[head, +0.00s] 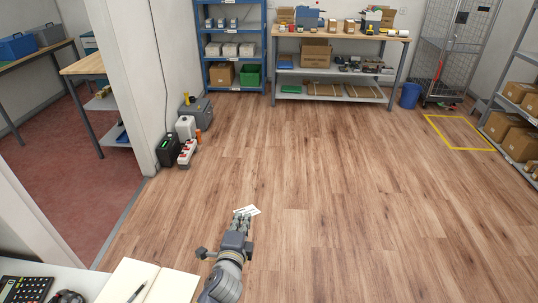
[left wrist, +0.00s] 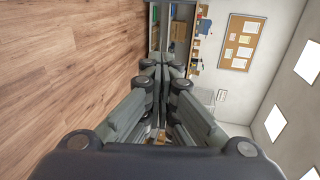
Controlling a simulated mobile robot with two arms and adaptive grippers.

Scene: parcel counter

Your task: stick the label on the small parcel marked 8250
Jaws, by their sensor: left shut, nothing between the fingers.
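My left gripper (head: 241,222) is shut and points away from me above the floor. A small white label-like piece (head: 249,210) with dark marks shows right at its fingertips. I cannot tell whether it touches them. In the left wrist view the two fingers (left wrist: 163,66) meet at the tips, and no label can be made out there. Small brown parcels (head: 349,25) stand on the far workbench (head: 341,34). Their markings are too small to read, so I cannot tell which is 8250. My right gripper is not in view.
A blue shelf rack (head: 235,31) stands left of the workbench, and a blue bin (head: 410,95) and a wire cage (head: 456,50) right of it. A counter with a notebook (head: 150,283) is at near left. The middle floor is clear.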

